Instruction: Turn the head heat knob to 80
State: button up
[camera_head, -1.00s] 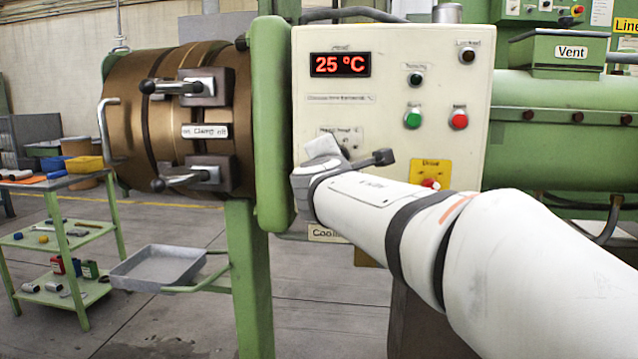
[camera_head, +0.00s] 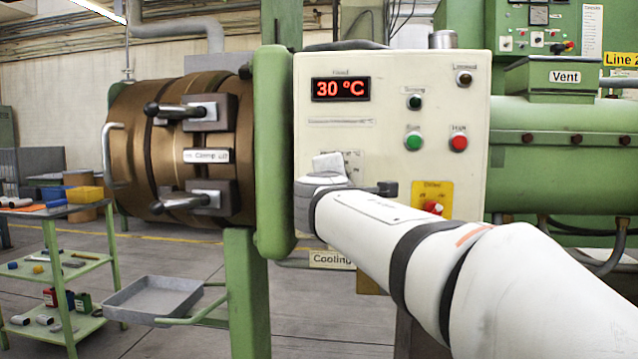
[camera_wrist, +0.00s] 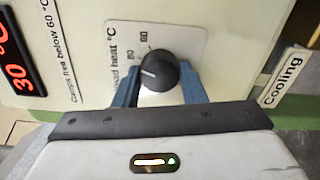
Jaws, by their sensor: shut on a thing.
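The head heat knob (camera_wrist: 160,71) is round and black with a white pointer line, on a white label plate in the wrist view. My gripper (camera_wrist: 158,90) has its two blue fingers on either side of the knob and is shut on it. Some scale numbers on the plate show, but the pointer's exact reading is unclear. In the head view my arm and gripper hide the knob. The red display (camera_head: 340,89) at the top left of the control panel (camera_head: 391,75) reads 30 °C; it also shows at the left of the wrist view (camera_wrist: 20,72).
Green button (camera_head: 413,140), red button (camera_head: 459,141) and a red switch on a yellow plate (camera_head: 432,197) sit near my arm. The brown barrel with clamps (camera_head: 170,150) is left of the panel. A grey tray (camera_head: 152,298) and a green cart stand lower left.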

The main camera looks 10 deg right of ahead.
jog(key=o, duration=1)
jog(key=shift+s, duration=0.1)
jog(key=v, duration=0.7)
jog(key=shift+s+a+p, duration=0.1)
jog(key=shift+s+p, duration=0.2)
jog(key=shift+p, duration=0.05)
